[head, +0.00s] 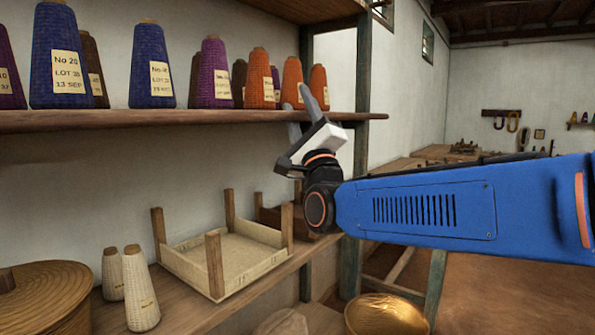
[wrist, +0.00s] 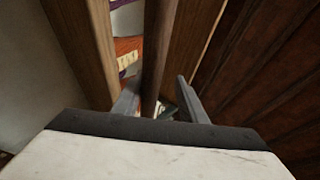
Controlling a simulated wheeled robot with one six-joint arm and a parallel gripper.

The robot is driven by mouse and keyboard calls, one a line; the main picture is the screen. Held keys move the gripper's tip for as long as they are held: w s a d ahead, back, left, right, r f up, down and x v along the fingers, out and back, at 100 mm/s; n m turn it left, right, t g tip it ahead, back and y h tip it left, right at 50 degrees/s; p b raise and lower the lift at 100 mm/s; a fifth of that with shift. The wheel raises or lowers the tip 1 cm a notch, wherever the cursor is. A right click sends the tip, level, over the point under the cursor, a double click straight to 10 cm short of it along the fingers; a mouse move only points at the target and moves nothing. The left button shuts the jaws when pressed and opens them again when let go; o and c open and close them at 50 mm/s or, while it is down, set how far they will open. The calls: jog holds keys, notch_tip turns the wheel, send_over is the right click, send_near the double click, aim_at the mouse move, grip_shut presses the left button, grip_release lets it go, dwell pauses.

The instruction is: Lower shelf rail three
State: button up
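My gripper (head: 303,112) is raised at the front edge of the upper shelf (head: 180,121), near its right end. One finger shows above the edge line and the other lower down. In the wrist view my gripper (wrist: 158,103) has its fingers apart, with a narrow dark wooden bar (wrist: 157,50) running between them. I see gaps beside the bar, so it does not look clamped. This bar may be the rail or the shelf's edge; I cannot tell which. No rail is marked as number three.
Purple, blue and orange yarn cones (head: 262,80) stand on the upper shelf close to my gripper. A brass bowl (head: 386,315) is below right.

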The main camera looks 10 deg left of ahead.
jog(key=s+d+f, duration=0.1)
jog(key=s+f, duration=0.3)
jog(key=f, duration=0.4)
jog(key=s+d+f, duration=0.1)
jog(key=s+f, duration=0.3)
jog(key=f, duration=0.4)
jog(key=shift+s+f, duration=0.2)
jog(key=shift+s, duration=0.05)
dwell(1.6)
dwell(0.4)
